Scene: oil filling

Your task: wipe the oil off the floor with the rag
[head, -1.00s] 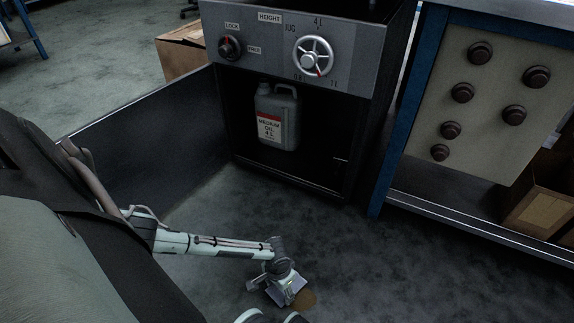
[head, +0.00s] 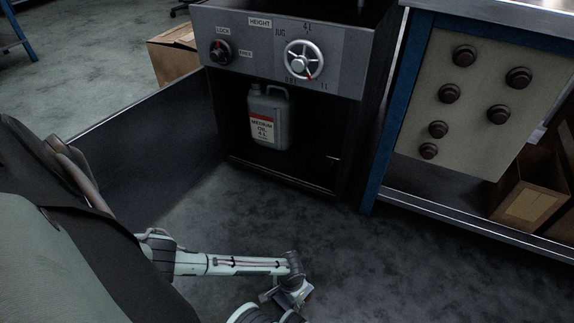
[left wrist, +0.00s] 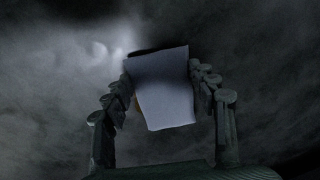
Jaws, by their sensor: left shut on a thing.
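My left gripper (head: 289,296) reaches down to the floor at the bottom middle of the head view. It is shut on the rag, a pale grey-blue cloth that shows clearly between the two fingers in the left wrist view (left wrist: 163,92). The rag is low over the dark grey floor; I cannot tell whether it touches. A small brownish sliver of what looks like oil (left wrist: 137,103) shows at the rag's left edge in the left wrist view. In the head view no oil patch shows now; the gripper may hide it. My right gripper is not in view.
A dark cabinet (head: 270,180) holds a grey oil canister (head: 268,117) under a panel with a knob and handwheel. Its dark door (head: 150,135) stands open at left. A blue-framed bench (head: 385,130) stands at right. The floor (head: 400,270) between is clear.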

